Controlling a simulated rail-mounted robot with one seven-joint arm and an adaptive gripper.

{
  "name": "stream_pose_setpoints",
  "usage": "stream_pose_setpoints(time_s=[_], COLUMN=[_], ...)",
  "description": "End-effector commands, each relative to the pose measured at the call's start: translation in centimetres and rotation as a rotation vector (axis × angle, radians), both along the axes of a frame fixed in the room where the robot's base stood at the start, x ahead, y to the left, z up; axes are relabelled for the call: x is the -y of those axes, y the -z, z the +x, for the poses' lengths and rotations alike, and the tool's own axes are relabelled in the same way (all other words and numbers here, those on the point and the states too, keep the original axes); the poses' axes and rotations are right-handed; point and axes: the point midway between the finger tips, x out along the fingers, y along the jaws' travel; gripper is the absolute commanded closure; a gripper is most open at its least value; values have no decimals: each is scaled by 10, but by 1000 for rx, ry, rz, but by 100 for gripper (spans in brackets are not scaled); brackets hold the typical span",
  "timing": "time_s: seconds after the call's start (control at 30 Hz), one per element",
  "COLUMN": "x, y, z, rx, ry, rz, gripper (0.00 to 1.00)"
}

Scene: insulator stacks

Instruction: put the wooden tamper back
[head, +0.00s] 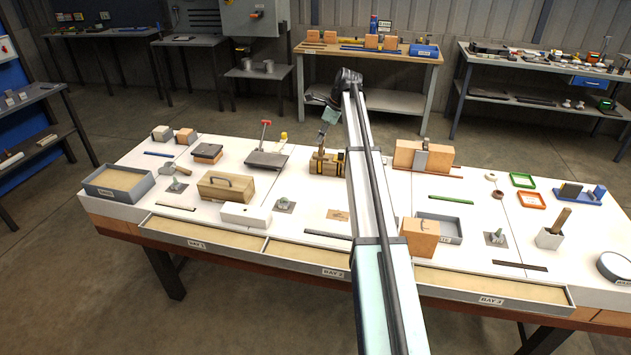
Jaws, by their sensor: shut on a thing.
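My gripper (321,146) is at the back middle of the white bench, pointing down at a wooden block with yellow and black markings (327,168). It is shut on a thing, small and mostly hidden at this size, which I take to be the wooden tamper. I cannot tell whether the held piece touches the block or is just above it. A wooden handle (562,218) leans out of a white square holder (548,238) on the right of the bench.
A wooden box with a handle (226,187), a grey-rimmed tray (147,184) and a dark plate with a red-topped post (267,160) stand to the left. A tan block (419,238) and a wooden stand (437,155) are to the right. My arm hides part of the middle.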

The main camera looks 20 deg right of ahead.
Motion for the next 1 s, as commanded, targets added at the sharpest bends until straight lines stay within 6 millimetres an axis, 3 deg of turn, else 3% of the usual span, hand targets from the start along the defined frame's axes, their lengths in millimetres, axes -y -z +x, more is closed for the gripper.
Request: stream_pose_setpoints(time_s=[0.4,1.0], x=[-1,0], y=[99,160], z=[-1,0], rx=[-2,-1], ry=[0,0], rz=[1,1], gripper=[100,100])
